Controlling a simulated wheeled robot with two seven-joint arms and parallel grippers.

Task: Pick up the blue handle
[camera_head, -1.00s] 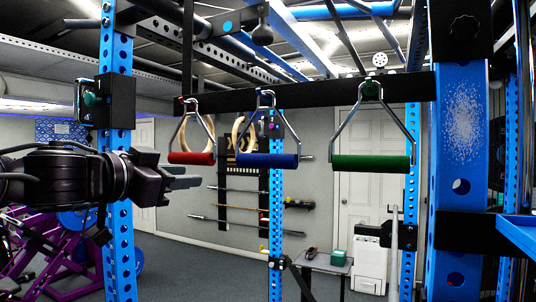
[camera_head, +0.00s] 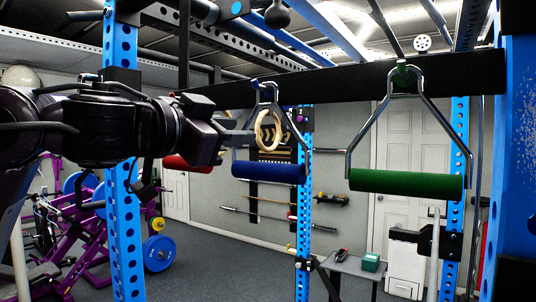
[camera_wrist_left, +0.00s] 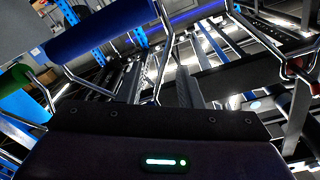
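The blue handle (camera_head: 268,172) hangs level from a metal triangular frame on a black crossbar. It also shows at the upper left of the left wrist view (camera_wrist_left: 98,27). My left gripper (camera_head: 238,132) is beside the upper left part of that frame, above the handle's left end. Whether a finger touches the frame cannot be told. My right gripper is not in view.
A green handle (camera_head: 405,183) hangs to the right of the blue one. A red handle (camera_head: 188,164) hangs to the left, partly hidden behind my left gripper. The black crossbar (camera_head: 330,83) runs above them. A blue upright (camera_head: 122,200) stands at the left.

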